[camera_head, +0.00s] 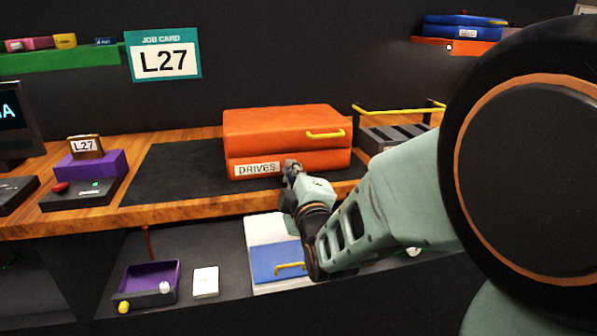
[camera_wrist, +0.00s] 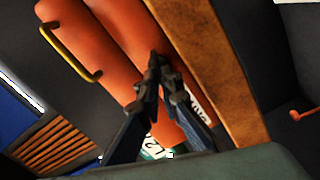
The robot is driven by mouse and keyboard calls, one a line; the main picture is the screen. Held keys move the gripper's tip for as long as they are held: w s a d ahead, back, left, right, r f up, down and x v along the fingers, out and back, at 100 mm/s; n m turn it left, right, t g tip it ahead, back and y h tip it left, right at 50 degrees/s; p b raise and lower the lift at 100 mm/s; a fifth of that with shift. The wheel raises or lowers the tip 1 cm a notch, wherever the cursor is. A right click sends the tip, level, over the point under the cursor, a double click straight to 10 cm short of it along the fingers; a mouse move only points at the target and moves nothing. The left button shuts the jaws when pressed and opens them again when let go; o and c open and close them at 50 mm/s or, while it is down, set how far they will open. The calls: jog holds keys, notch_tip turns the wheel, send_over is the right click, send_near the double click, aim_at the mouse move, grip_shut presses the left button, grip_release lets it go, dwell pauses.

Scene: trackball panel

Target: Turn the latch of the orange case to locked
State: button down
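The orange case (camera_head: 288,132) lies closed on a dark mat on the wooden bench, with a yellow handle on its lid and a white DRIVES label on its front. The case also shows tilted in the wrist view (camera_wrist: 122,45). My gripper (camera_head: 291,168) is at the front of the case, just right of the label. In the wrist view my gripper (camera_wrist: 159,66) has its two dark fingertips close together, against or just in front of the orange front. The latch cannot be made out; the fingers may cover it. I cannot tell whether anything is between the tips.
The dark mat (camera_head: 160,183) is bare left of the case. A purple block with an L27 card (camera_head: 86,145) stands farther left. A dark ribbed object (camera_head: 390,137) with a yellow bar is at right. Below are a purple tray (camera_head: 128,293) and a blue-and-white case (camera_head: 270,262).

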jog(key=shift+f+n+b, duration=0.1)
jog(key=shift+n+b, duration=0.45)
jog(key=shift+n, duration=1.35)
jog(key=c, duration=2.2)
grip_release()
jog(key=shift+o, duration=0.2)
jog(key=shift+f, duration=0.1)
